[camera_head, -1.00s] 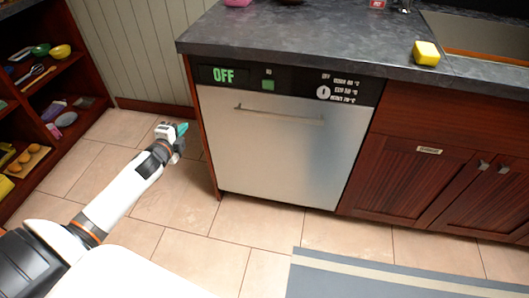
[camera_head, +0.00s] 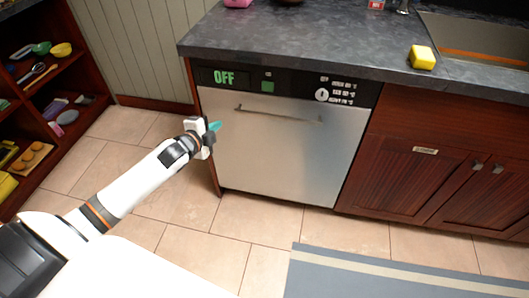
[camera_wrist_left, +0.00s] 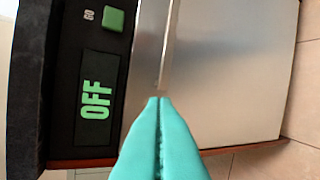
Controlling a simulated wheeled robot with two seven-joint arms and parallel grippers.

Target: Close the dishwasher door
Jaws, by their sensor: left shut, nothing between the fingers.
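The dishwasher (camera_head: 275,150) stands under the dark counter with its silver door upright and appearing flush with the cabinet front. Its black control panel reads OFF, and a bar handle runs across the upper door. My left gripper (camera_head: 215,127) is at the door's left edge, below the panel, with its teal fingers shut and empty. In the left wrist view the shut fingertips (camera_wrist_left: 160,100) point at the door (camera_wrist_left: 235,75) near the end of the handle (camera_wrist_left: 168,45). Whether they touch the door I cannot tell. My right gripper is not in view.
A grey counter (camera_head: 300,45) with a yellow sponge (camera_head: 422,56) and a sink is above. Dark red cabinets (camera_head: 430,170) stand to the right and an open shelf (camera_head: 75,85) to the left. A grey mat (camera_head: 380,275) lies on the tiled floor.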

